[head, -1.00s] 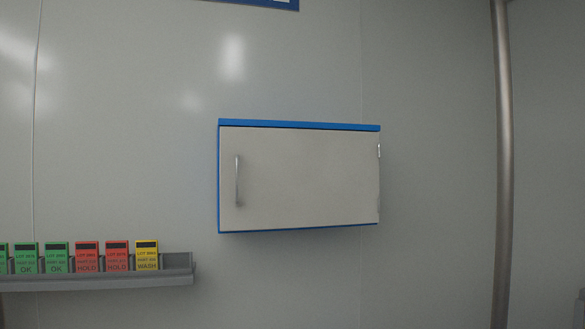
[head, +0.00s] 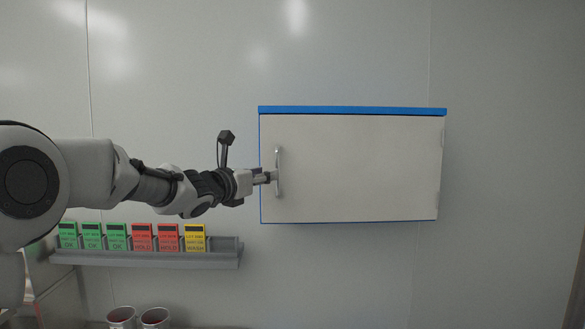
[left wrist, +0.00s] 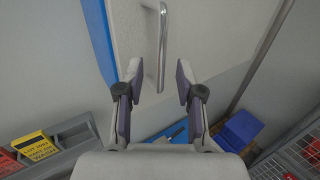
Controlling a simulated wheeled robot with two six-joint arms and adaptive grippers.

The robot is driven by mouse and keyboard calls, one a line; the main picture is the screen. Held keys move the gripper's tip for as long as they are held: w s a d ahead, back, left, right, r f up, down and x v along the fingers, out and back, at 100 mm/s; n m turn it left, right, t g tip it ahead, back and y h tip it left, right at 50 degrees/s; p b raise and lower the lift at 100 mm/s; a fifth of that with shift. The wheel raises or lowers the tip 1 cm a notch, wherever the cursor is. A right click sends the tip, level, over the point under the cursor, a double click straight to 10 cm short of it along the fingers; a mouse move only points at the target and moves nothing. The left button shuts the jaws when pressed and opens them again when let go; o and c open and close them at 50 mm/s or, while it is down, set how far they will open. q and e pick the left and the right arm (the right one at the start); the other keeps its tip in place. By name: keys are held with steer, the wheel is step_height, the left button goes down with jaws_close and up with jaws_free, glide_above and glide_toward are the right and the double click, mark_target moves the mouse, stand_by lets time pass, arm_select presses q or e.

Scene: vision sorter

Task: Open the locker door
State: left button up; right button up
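The locker (head: 352,110) is a blue-edged box on the wall. Its pale grey door (head: 360,170) is shut, with a vertical metal handle (head: 279,158) near its left edge. My left gripper (head: 270,178) is at the lower half of the handle. In the left wrist view, my left gripper (left wrist: 158,75) has its two fingers spread apart. The lower end of the handle (left wrist: 162,40) lies between the fingertips, with a gap on both sides. My right gripper is not in view.
Below left of the locker, a grey shelf (head: 150,259) holds green, red and yellow cards (head: 195,238). Two cups (head: 155,318) stand at the bottom. In the left wrist view, a blue bin (left wrist: 240,130) is at the lower right. The wall right of the locker is clear.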

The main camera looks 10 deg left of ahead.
mark_target(292, 169)
arm_select(q)
steer(key=p+x, duration=0.1)
steer(key=x, duration=0.1)
steer(key=p+x, duration=0.1)
steer(key=x, duration=0.1)
steer(key=p+x, duration=0.1)
steer(key=x, duration=0.1)
steer(key=shift+d, duration=0.35)
steer(key=shift+w+d+f, duration=0.1)
steer(key=shift+s+a, duration=0.2)
steer(key=shift+a, duration=0.15)
steer(key=shift+c, duration=0.7)
steer(key=shift+s+a, duration=0.1)
steer(key=c, duration=0.6)
jaws_close()
